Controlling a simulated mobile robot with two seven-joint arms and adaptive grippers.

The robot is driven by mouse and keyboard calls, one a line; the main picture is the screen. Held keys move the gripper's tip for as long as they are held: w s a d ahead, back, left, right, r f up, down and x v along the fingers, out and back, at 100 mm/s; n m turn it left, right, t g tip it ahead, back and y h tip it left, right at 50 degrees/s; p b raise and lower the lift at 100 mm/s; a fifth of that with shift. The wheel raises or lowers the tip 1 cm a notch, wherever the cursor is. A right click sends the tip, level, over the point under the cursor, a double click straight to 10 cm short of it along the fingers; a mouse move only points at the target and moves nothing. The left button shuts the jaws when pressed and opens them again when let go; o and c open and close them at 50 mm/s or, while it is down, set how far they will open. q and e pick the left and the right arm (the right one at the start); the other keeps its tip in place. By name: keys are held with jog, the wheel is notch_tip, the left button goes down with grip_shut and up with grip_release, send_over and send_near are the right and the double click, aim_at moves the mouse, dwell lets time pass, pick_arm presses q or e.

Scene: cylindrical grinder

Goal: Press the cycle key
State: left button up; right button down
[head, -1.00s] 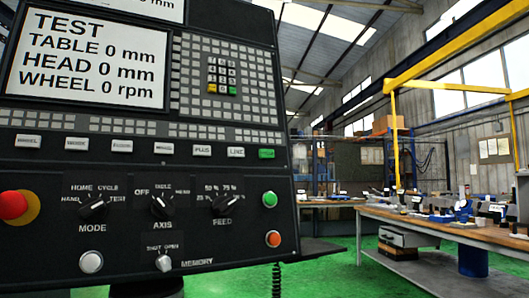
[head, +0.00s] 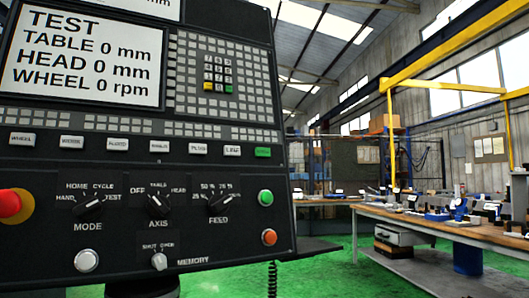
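The control panel (head: 230,172) of the grinder fills the left and middle of the head view. A row of labelled keys crosses it, from the wheel key (head: 22,139) at the left to a green key (head: 263,152) at the right end. The green key's label is too small to read, so I cannot confirm that it is the cycle key. The screen (head: 85,50) reads TEST, table 0 mm, head 0 mm, wheel 0 rpm. Neither of my grippers is in view.
Below the keys are the mode knob (head: 90,206), axis knob (head: 157,205) and feed knob (head: 219,204). A red stop button (head: 9,204), green button (head: 265,198), orange button (head: 269,237) and white button (head: 86,260) surround them. A workbench (head: 430,224) stands at right.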

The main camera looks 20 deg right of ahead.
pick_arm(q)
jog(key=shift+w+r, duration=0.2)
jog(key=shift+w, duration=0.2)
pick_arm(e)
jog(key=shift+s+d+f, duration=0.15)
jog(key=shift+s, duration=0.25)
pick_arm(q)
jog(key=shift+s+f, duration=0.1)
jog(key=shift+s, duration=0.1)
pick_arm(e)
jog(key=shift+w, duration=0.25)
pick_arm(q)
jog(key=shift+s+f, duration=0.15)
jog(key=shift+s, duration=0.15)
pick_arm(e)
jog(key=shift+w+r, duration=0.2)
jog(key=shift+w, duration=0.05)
